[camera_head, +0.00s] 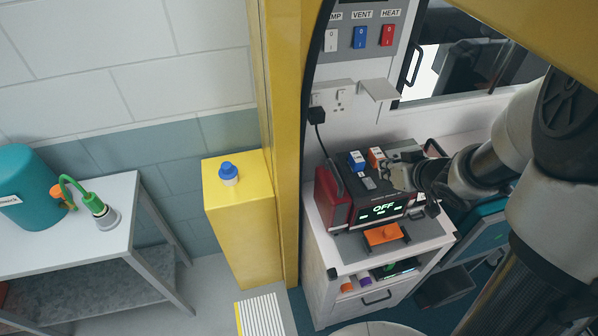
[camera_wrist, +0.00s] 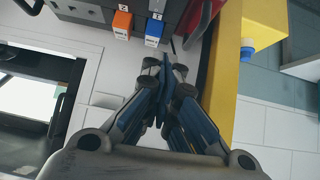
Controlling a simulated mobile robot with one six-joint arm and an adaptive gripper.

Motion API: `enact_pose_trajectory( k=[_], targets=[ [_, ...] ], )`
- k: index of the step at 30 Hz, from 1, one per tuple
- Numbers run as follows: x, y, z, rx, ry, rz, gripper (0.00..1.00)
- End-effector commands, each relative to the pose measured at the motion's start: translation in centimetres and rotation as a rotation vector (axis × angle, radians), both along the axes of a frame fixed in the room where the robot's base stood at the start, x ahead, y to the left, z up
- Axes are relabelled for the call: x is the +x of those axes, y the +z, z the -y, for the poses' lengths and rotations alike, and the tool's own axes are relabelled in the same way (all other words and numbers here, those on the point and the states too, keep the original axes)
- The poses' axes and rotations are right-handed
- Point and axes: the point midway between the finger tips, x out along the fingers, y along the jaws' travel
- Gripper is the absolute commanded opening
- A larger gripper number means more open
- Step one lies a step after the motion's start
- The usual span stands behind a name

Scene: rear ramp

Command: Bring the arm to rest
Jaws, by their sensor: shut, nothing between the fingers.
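My arm (camera_head: 480,172) reaches in from the right in the head view. My gripper (camera_head: 392,172) is shut and empty, beside the upper right of a dark red device (camera_head: 332,197) whose display reads OFF. In the head view I cannot tell whether the gripper touches the device. In the wrist view the shut fingers (camera_wrist: 166,72) point up the picture, with the device's orange switch (camera_wrist: 122,24) and blue switch (camera_wrist: 154,30) beyond the fingertips. A gap seems to show between fingertips and switches.
The device stands on a white cabinet (camera_head: 322,262) with an orange handle-like part (camera_head: 383,234) in front. A wall panel (camera_head: 362,52) with VENT and HEAT switches hangs above, over a socket and small shelf (camera_head: 378,90). A yellow post (camera_head: 275,120) and yellow pedestal (camera_head: 240,225) stand left.

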Motion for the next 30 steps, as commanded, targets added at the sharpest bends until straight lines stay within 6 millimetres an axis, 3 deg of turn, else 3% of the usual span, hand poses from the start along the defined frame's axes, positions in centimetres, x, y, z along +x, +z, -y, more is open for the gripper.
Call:
enact_pose_trajectory(
  k=[11, 17, 20, 23, 26, 30],
  targets=[
    [0.0, 0.1, 0.2, -0.015, -0.009, 0.002, 0.00],
    [-0.6, 1.2, 1.5, -0.152, -0.117, 0.009, 0.00],
    [-2.6, 2.0, 1.9, -0.229, -0.210, -0.007, 0.00],
    [-5.7, 2.1, 1.4, -0.261, -0.291, -0.050, 0.00],
    [-9.6, 1.3, -0.2, -0.250, -0.339, -0.115, 0.00],
    [-15.6, -1.0, -4.0, -0.180, -0.339, -0.226, 0.00]
  ],
)
